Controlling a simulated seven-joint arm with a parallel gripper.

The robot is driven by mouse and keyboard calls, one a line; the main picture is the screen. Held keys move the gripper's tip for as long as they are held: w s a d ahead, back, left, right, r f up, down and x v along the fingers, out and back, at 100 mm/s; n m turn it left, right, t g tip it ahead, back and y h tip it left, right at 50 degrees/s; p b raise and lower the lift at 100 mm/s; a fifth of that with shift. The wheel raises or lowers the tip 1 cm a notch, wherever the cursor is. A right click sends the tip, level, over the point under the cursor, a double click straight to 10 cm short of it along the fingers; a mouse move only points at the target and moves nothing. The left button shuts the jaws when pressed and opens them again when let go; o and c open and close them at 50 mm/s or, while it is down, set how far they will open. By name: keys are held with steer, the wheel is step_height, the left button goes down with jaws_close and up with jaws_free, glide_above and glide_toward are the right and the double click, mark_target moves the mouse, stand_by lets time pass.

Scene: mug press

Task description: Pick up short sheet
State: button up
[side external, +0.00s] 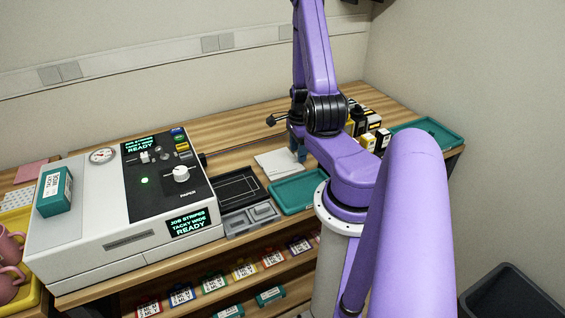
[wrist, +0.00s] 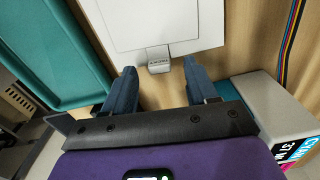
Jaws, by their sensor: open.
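A white sheet (side external: 275,163) lies on the wooden table between the printer and my arm. In the wrist view the sheet (wrist: 130,18) shows a framed inner panel at the top of the picture. A small grey tab (wrist: 159,66) with dark lettering, too small to read surely, sits at its near edge. My gripper (wrist: 158,72) is open, with one blue finger on each side of the tab and nothing held between them. In the side view my gripper (side external: 297,154) is at the sheet's right edge, partly hidden by my arm.
A teal tray (side external: 284,203) lies in front of the sheet; another teal tray (side external: 447,133) is at the far right. A white printer (side external: 80,230) stands left. Ink boxes (side external: 383,138) stand right of my arm. A coloured cable (wrist: 289,45) runs beside the sheet.

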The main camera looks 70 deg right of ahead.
steer(key=shift+f, duration=0.5)
jaws_close()
steer(key=shift+r, duration=0.1)
